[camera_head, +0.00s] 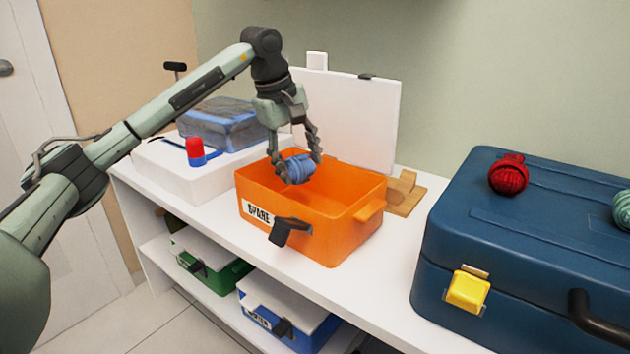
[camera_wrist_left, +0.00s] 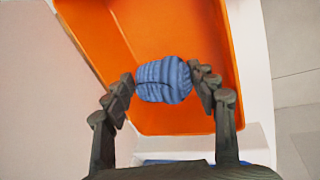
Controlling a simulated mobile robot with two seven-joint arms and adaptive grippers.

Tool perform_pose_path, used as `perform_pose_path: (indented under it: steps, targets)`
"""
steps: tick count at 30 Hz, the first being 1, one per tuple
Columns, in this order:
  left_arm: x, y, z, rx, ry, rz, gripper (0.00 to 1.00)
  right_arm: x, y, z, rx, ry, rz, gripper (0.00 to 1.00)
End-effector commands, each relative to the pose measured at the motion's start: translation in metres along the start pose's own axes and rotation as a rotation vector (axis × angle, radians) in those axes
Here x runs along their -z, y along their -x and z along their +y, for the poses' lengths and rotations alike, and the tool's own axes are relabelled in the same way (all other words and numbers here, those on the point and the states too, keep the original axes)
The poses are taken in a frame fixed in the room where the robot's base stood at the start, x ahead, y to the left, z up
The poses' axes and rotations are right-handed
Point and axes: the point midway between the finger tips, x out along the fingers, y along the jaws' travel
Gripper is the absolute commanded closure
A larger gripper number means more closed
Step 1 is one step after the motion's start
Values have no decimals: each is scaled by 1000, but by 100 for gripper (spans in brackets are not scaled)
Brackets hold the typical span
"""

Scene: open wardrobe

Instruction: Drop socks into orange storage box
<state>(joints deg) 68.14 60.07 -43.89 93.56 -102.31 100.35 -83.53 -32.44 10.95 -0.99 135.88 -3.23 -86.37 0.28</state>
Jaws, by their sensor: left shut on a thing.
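My left gripper (camera_head: 296,170) is shut on a rolled blue sock bundle (camera_head: 298,168) and holds it over the open orange storage box (camera_head: 330,240). The left wrist view also shows the blue socks (camera_wrist_left: 163,80) between the two fingers of the left gripper (camera_wrist_left: 163,85), with the orange box's inside (camera_wrist_left: 190,30) behind them. A red sock ball (camera_head: 508,176) and a teal sock ball (camera_head: 624,209), cut by the picture's edge, lie on the blue case. My right gripper is in neither view.
The orange box stands on a white shelf (camera_head: 222,218) with its white lid (camera_head: 365,115) raised behind it. A large blue case (camera_head: 530,230) stands to the right. A white box (camera_head: 160,165) and a blue-framed container (camera_head: 222,125) are at the left. Green and blue boxes sit below.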

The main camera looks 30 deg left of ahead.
Motion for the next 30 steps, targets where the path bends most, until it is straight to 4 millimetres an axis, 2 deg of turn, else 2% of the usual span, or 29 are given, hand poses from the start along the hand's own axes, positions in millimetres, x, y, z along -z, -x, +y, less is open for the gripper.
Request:
perform_pose_path:
  steps: [6,13,14,19,30]
  targets:
    - [0,-3,-1,-1,0,0,69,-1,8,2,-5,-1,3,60]
    - [0,-3,-1,-1,0,0,69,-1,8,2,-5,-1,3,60]
    - [0,-3,-1,-1,0,0,39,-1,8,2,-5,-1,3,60]
    - [0,-3,-1,-1,0,0,18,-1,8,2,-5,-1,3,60]
    - [0,1,0,-2,0,0,18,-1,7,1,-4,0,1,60]
